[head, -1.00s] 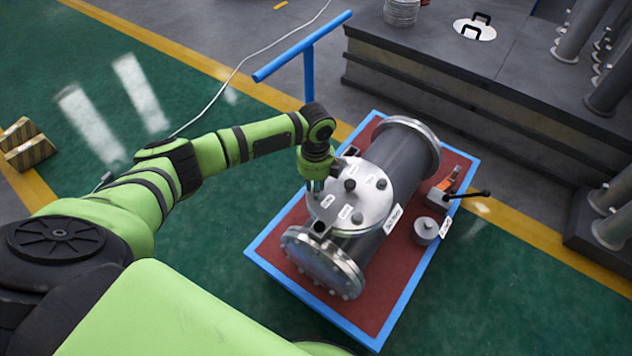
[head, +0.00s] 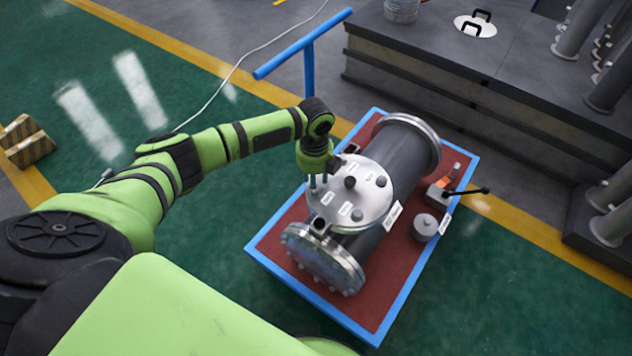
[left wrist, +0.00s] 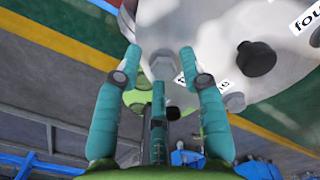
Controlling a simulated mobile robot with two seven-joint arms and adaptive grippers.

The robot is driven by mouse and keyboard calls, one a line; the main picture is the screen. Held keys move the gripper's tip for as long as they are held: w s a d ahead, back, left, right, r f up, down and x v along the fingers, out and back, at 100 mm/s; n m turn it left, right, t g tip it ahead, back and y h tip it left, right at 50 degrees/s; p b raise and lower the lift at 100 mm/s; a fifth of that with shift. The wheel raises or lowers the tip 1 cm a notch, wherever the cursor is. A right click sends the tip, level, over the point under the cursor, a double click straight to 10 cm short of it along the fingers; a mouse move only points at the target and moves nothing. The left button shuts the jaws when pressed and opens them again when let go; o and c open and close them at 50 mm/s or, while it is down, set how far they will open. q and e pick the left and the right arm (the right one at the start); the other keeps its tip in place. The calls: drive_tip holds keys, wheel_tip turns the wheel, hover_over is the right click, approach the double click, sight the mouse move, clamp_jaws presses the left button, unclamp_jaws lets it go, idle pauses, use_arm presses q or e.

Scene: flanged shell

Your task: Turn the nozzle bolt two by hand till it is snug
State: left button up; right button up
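The grey flanged shell (head: 390,165) lies on a pallet, with a round silver cover plate (head: 364,178) carrying several bolts, a dark central knob (head: 350,183) and white labels. My left gripper (head: 318,181) is over the plate's left edge. In the left wrist view its teal fingers (left wrist: 160,62) are spread, with a grey hex bolt head (left wrist: 163,66) between the tips. Contact with the bolt cannot be told. A label (left wrist: 222,86) beside it is partly hidden by a finger, so which bolt this is stays unclear. My right gripper is not in view.
The red pallet has a blue rim (head: 290,296) and a blue handle post (head: 309,72). A black-levered orange-and-grey tool (head: 438,194) and a grey knobbed cylinder (head: 425,227) stand right of the shell. A dark platform (head: 450,100) is behind; green floor lies left.

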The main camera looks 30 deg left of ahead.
use_arm(q)
wheel_tip(320, 180, up, 12)
idle(0.7)
idle(0.4)
